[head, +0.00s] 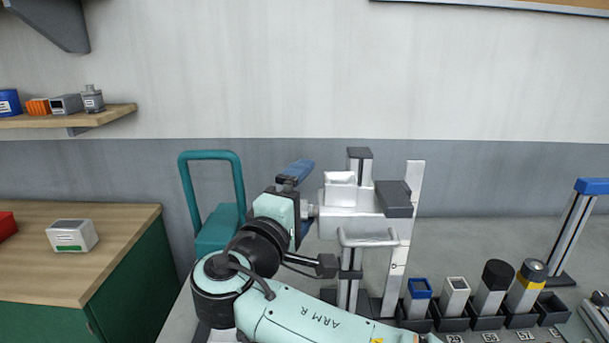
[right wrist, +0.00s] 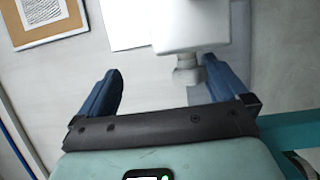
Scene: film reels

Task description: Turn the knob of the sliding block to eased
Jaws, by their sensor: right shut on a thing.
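The sliding block (head: 350,200) is a pale block on an upright post stand, with a dark grey piece at its right end. Its small grey knob (head: 310,210) sticks out on the left side; in the right wrist view the knob (right wrist: 186,75) shows below the white block (right wrist: 190,25). My right gripper (head: 309,197) is at the knob, its blue fingers above and below it. The knob's markings are not readable. My left gripper is not in view.
A teal frame with a handle (head: 212,157) stands just left of my right arm. A row of dark holders (head: 449,322) with several upright pieces lies to the right. A wooden-topped green cabinet (head: 120,215) is at left, and a shelf (head: 105,116) hangs above.

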